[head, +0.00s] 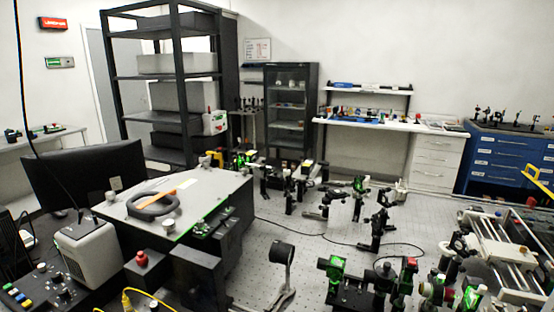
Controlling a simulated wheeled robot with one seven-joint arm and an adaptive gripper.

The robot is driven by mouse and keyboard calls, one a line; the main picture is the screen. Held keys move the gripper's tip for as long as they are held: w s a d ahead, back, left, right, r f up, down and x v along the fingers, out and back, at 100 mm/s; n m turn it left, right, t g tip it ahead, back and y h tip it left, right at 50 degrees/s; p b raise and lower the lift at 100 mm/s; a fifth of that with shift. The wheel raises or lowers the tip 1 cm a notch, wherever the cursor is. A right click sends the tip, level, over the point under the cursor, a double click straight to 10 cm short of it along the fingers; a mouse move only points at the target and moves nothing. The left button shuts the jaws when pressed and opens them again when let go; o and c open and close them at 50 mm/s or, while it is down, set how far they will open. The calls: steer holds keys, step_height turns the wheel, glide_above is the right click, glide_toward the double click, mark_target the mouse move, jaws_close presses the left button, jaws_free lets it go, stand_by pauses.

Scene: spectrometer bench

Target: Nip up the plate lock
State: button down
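A large grey instrument box (205,195) stands at left centre in the head view, its flat top plate facing up. On the plate sits a black ring (153,206) with an orange strip (158,196) lying across it. Small light knobs stand on the plate, one near its left edge (110,198) and one near its front edge (169,226). I cannot tell for sure which of these parts is the plate lock; no part is legibly labelled so. My gripper is not in view.
A dark monitor (85,178), a grey box (92,252) with a cable, and a button panel (45,288) crowd the left. A red button (141,258) stands in front of the instrument. Several optical mounts stand on the perforated table (320,250) to the right, with some bare patches between.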

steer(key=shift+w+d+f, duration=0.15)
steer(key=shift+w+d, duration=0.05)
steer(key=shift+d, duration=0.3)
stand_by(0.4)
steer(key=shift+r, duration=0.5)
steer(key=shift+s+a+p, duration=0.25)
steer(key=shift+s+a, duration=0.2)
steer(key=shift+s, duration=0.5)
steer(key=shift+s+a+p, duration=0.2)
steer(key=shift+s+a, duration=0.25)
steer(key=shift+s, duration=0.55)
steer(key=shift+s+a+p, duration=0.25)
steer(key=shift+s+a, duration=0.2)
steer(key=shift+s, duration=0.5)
